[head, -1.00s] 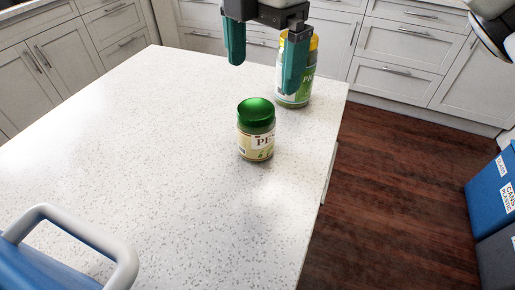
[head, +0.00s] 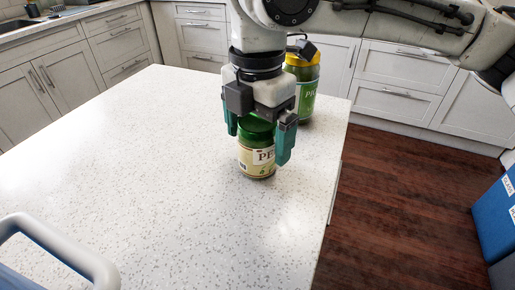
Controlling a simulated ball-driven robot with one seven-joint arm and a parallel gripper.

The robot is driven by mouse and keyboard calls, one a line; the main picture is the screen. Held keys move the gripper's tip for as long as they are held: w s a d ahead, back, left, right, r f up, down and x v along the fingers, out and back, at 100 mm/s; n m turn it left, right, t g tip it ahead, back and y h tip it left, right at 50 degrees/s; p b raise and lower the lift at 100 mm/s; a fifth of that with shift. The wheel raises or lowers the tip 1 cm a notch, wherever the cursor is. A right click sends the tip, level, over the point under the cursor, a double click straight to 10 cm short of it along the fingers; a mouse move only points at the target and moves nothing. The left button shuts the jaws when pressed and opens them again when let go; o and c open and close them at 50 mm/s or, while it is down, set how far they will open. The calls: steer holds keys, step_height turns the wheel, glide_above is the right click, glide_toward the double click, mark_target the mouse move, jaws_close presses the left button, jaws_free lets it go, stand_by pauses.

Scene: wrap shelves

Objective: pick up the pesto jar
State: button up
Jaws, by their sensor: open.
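The pesto jar (head: 257,160) stands upright on the white speckled counter. It has a green lid and a pale label with the letters "PE" showing. My gripper (head: 257,148) points down over the jar with its teal fingers open. One finger is at the left of the lid and the other at the right, reaching down beside the label. The upper part of the lid is partly hidden by the gripper. I cannot tell whether the fingers touch the jar.
A taller green jar with a yellow lid (head: 304,92) stands behind and to the right, close to my gripper. The counter (head: 150,170) is clear to the left. Its right edge is near, with wooden floor beyond. A white handle (head: 60,240) is at the lower left.

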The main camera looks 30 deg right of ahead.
steer(key=shift+f, duration=0.1)
steer(key=c, duration=1.4)
